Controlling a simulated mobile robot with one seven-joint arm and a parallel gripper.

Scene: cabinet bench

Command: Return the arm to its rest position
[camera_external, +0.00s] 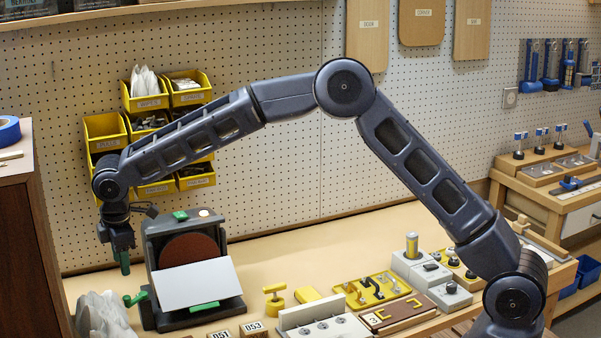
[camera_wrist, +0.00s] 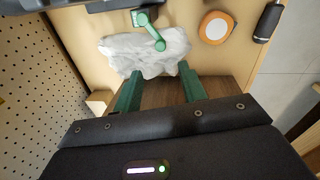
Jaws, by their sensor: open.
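My arm reaches up and over to the left in the external view, bent at a high elbow above the bench. My gripper (camera_external: 123,262) hangs pointing down at the left end of the bench, left of the disc sander. In the wrist view my gripper (camera_wrist: 158,90) shows two green fingers spread apart, with nothing between them. A crumpled whitish bag or cloth (camera_wrist: 148,52) lies beyond the fingertips. The same whitish heap (camera_external: 104,315) shows at the lower left of the external view.
The sander (camera_external: 188,250), with a red-brown disc and green knobs, stands just right of my gripper. A dark wooden cabinet (camera_external: 20,240) rises at the left. Yellow bins (camera_external: 103,130) hang on the pegboard behind. The bench (camera_external: 300,250) is clear behind the yellow fixtures.

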